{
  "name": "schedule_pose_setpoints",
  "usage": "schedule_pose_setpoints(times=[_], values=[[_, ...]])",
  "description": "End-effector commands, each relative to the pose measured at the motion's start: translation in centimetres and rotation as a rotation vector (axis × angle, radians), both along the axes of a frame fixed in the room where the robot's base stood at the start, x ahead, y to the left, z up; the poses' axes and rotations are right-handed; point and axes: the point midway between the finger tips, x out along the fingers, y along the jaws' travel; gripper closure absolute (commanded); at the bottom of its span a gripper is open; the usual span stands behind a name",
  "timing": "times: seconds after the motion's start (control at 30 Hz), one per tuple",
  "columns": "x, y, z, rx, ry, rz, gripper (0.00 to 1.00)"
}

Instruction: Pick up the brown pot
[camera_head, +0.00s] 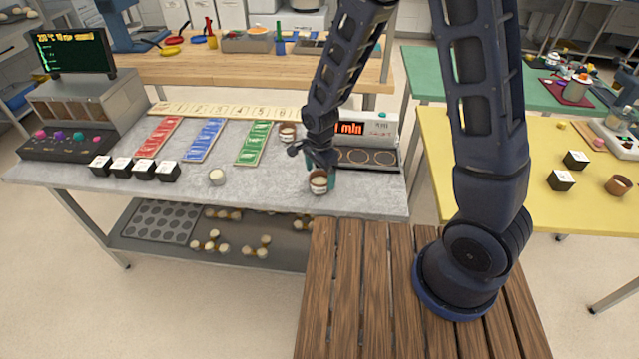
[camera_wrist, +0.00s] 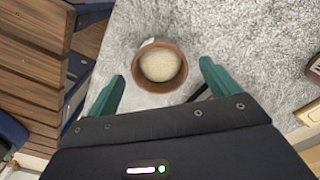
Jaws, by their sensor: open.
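In the wrist view the brown pot (camera_wrist: 156,88) shows from above, with a pale, dough-like filling. My gripper (camera_head: 320,177) is right over the pot, pointing down. In the wrist view the two green fingers of my gripper (camera_wrist: 162,71) are wide apart, with the pot ahead between their tips. Both fingers look clear of it. A similar pot (camera_head: 288,137) stands farther back, and another brown pot (camera_head: 619,188) is on the yellow table.
A pale round item (camera_head: 217,177) and several black-and-white cubes (camera_head: 145,170) lie to the left on the counter. Red, blue and green racks (camera_head: 205,140) are behind. A timer unit (camera_head: 365,145) stands close on the right. The counter's front edge is near the pot.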

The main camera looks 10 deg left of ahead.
Motion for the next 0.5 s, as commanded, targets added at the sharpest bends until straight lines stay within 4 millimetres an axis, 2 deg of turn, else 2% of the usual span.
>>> schedule_pose_setpoints(times=[0.2,0.5], values=[[-0.1,0.1,-2.1,-0.001,0.001,0.001,0.12],[-0.1,0.1,-2.6,0.000,0.000,0.001,0.12]])
